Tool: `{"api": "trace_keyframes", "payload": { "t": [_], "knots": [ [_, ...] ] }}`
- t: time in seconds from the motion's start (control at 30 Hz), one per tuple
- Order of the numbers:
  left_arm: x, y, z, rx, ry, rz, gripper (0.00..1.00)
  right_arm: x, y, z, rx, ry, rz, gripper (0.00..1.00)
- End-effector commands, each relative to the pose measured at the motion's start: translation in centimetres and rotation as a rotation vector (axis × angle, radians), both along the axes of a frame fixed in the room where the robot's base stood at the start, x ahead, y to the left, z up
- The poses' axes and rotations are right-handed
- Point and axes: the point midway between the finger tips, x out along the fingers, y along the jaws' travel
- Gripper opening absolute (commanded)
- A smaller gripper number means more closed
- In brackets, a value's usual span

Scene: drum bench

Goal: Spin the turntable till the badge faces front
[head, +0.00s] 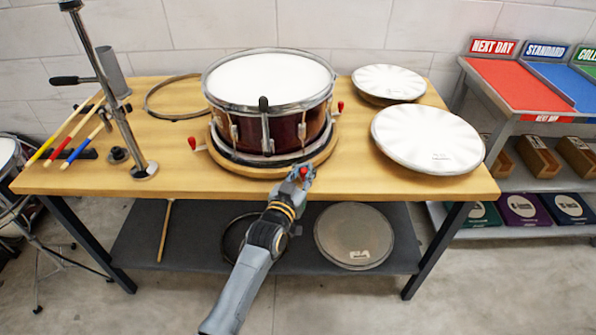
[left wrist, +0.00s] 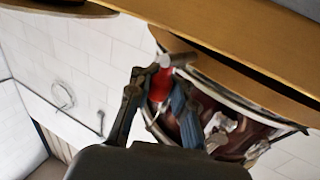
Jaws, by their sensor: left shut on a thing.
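A dark red snare drum with a white head (head: 268,80) sits on a round wooden turntable (head: 262,171) in the middle of the bench. A silver lug and a black-tipped strainer face me; I cannot make out a badge on the visible shell. Red-knobbed pegs stick out at the turntable's left (head: 194,144) and right (head: 340,106). My left gripper (head: 302,176) is at the turntable's front right edge, shut on another red peg. In the left wrist view this red peg (left wrist: 161,82) stands between the fingers, with the drum (left wrist: 220,125) close behind.
A metal stand (head: 120,100) and several coloured sticks (head: 72,128) are at the bench's left. Two round pale drumheads (head: 428,138) lie at the right. A shelf with coloured trays (head: 520,85) stands beyond the bench's right end.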

Motion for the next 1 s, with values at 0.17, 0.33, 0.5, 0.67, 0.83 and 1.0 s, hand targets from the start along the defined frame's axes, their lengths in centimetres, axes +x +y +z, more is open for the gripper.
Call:
{"api": "trace_keyframes", "payload": {
  "t": [0.17,0.33,0.5,0.67,0.83,1.0],
  "knots": [
    [-0.5,-1.0,-0.9,0.003,0.019,-0.013,0.00,0.0,0.7,-0.1,0.008,0.000,-0.002,0.40],
    [-0.5,-1.1,-0.9,0.001,0.019,-0.013,0.00,0.0,1.3,-0.1,0.016,0.000,-0.005,0.40],
    [-0.5,-1.0,-0.9,0.001,0.019,-0.013,0.00,0.0,1.3,-0.1,0.016,0.000,-0.004,0.40],
    [-0.4,-0.9,-0.8,0.002,0.019,-0.012,0.42,-0.1,1.1,-0.1,0.013,0.001,-0.003,0.40],
    [-0.3,-0.7,-0.5,0.002,0.011,-0.009,0.42,-0.2,0.5,0.0,0.006,0.003,0.000,0.40],
    [-0.5,-0.5,-0.5,0.003,0.009,-0.007,0.42,-0.2,0.3,0.0,0.003,0.003,0.000,0.40]
  ]
}}
